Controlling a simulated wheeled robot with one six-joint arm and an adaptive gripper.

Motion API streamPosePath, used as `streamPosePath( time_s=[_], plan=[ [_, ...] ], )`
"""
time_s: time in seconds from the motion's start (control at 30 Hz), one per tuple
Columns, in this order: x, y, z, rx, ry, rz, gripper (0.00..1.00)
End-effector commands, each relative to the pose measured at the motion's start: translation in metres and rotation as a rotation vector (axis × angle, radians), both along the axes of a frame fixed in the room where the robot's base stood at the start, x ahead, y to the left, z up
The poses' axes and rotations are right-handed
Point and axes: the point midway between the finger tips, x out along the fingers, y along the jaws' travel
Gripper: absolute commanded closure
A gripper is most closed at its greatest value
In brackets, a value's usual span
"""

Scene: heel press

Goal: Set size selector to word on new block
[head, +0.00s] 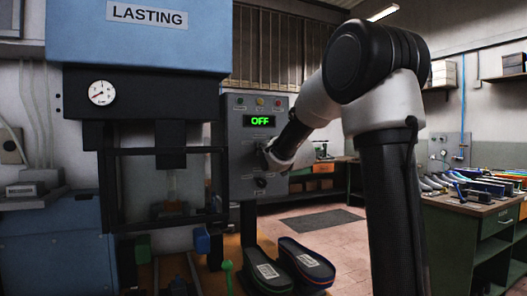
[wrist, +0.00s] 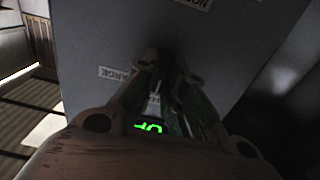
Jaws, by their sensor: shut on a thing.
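The grey control panel (head: 237,170) stands beside the press, with a display (head: 260,121) reading OFF in green. My gripper (head: 268,155) is at the front of the panel, shut on a selector knob that its fingers mostly hide. In the wrist view, my gripper's fingers (wrist: 168,68) close in on the panel face, and a label (wrist: 120,74) ending in "ARGE" shows upside down beside them. Part of the green display text (wrist: 148,127) shows between the fingers. The knob's pointing direction cannot be made out. Another dark knob (head: 260,183) sits lower on the panel.
The blue press marked LASTING (head: 147,16) has a gauge (head: 102,92). A green workbench (head: 470,225) stands right. Floor is open behind my arm.

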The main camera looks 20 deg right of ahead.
Motion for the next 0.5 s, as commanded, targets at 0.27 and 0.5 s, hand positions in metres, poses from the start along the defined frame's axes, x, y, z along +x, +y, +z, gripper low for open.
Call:
streamPosePath(
  time_s=[0.27,0.5],
  plan=[
    [0.0,0.0,-0.0002,0.0,0.0,0.0,1.0],
    [0.0,0.0,-0.0001,0.0,0.0,0.0,0.67]
  ],
)
